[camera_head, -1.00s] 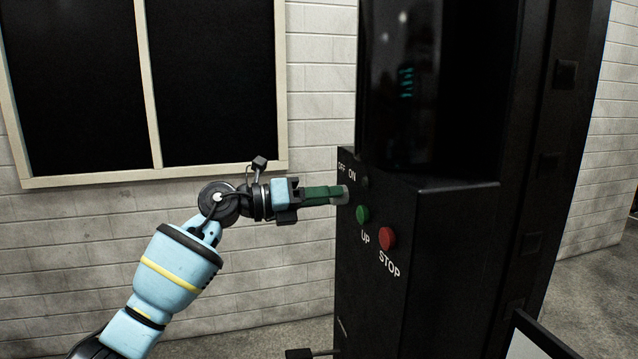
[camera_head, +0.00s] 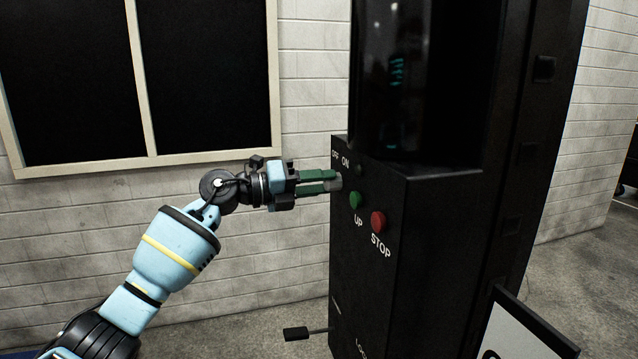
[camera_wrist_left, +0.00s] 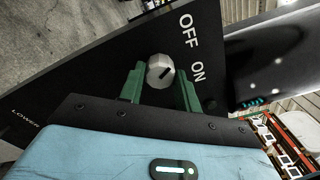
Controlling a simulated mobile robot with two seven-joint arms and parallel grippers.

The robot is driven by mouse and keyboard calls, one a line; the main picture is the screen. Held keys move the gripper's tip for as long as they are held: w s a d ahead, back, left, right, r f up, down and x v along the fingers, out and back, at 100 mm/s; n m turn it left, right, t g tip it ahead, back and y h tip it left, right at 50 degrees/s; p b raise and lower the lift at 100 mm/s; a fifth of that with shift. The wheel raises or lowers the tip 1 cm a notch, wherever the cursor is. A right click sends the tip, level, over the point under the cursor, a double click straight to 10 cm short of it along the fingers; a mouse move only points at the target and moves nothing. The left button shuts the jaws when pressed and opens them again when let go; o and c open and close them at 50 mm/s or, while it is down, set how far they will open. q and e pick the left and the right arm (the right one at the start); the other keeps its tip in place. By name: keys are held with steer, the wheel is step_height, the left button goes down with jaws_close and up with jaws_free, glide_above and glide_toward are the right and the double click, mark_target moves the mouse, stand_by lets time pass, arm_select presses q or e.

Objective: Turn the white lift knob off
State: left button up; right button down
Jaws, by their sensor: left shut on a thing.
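The white lift knob (camera_wrist_left: 160,71) sits on the black control panel (camera_head: 360,270), below the OFF and ON labels in the head view. In the left wrist view it is a pale round knob with a dark pointer line slanting toward the lettering side. My left gripper (camera_head: 334,182) has its two green fingers on either side of the knob and is shut on it. The fingers hide part of the knob in the head view (camera_head: 337,182). My right gripper is not in view.
A green UP button (camera_head: 355,200) and a red STOP button (camera_head: 378,222) sit just right of the knob. A black pedal or lever (camera_head: 297,333) sticks out low on the left. A white-faced sign (camera_head: 520,335) stands at lower right. A brick wall is behind.

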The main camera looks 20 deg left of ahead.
arm_select(q)
steer(key=o, duration=1)
steer(key=shift+a, duration=0.1)
steer(key=shift+b+v, duration=0.4)
steer(key=shift+v, duration=3.4)
steer(key=shift+s, duration=0.1)
